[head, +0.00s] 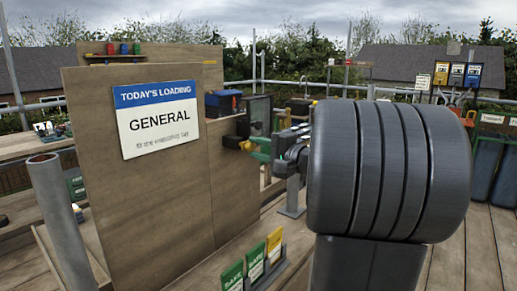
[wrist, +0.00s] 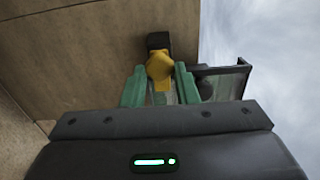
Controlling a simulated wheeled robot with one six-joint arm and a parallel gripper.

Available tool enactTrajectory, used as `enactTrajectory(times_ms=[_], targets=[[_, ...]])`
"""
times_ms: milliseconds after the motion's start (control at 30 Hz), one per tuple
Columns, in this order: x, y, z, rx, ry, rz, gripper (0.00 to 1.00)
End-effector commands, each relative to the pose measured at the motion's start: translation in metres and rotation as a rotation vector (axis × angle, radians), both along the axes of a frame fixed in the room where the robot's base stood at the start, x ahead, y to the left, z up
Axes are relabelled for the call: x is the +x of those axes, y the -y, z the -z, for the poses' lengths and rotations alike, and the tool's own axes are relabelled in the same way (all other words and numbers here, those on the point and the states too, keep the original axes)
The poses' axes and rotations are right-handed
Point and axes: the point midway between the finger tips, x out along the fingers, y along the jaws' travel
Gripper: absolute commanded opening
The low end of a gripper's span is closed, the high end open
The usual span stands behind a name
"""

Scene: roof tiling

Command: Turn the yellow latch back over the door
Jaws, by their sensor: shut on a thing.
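The yellow latch (head: 247,146) is at the right edge of the plywood board, on a dark mount. In the wrist view the latch (wrist: 159,64) sits between the two green fingers of my gripper (wrist: 160,80), which is shut on it. In the head view my gripper (head: 259,155) reaches in from the right, partly hidden behind my arm. The dark-framed door (head: 259,115) stands just above and right of the latch. It also shows in the wrist view (wrist: 228,78), right of the fingers. Whether the latch overlaps the door I cannot tell.
The plywood board (head: 95,210) bears a "GENERAL" loading sign (head: 158,118). A blue-lidded box (head: 222,102) is beside the door. Green and yellow cards (head: 254,262) stand in a rack below. A grey pipe (head: 62,215) rises at the left.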

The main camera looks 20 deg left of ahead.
Motion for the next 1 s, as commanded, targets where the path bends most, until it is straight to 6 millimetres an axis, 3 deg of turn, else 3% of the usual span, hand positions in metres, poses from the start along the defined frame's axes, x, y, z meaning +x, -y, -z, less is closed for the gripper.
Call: enactTrajectory(times_ms=[67,100,200,567,767,1000], targets=[[0.000,0.000,0.001,-0.001,-0.003,0.000,0.04],[0.000,0.000,0.001,-0.002,-0.002,0.000,0.29],[0.000,0.000,0.001,-0.002,-0.002,0.000,0.48],[-0.001,0.004,0.000,-0.001,0.000,0.001,0.48],[-0.010,0.030,0.000,0.000,0.001,0.005,0.48],[-0.025,0.074,0.000,0.000,0.001,0.005,0.48]])
